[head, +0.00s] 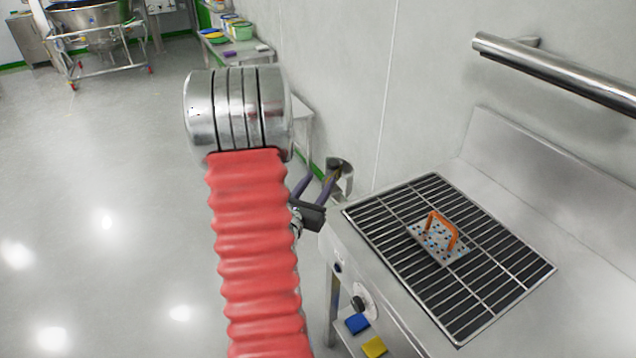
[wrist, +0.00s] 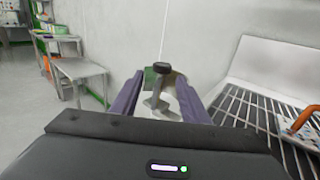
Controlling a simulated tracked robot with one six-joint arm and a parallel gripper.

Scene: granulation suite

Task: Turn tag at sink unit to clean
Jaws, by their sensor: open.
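The sink unit (head: 480,150) is a stainless counter at the right with a black grate (head: 490,275); the grate also shows in the wrist view (wrist: 247,112). In the wrist view, a small fitting (wrist: 162,67) with a black knob, a grey post and an olive-brown face shows there, which may be the tag; no wording is readable. My gripper (head: 318,180) is open, its two purple fingers either side of this fitting in the wrist view (wrist: 158,85). I cannot tell whether they touch it.
A perforated plate with an orange handle (head: 437,240) lies on the grate. A steel rail (head: 560,72) juts from the wall above. Blue (head: 357,323) and yellow (head: 374,347) items lie below.

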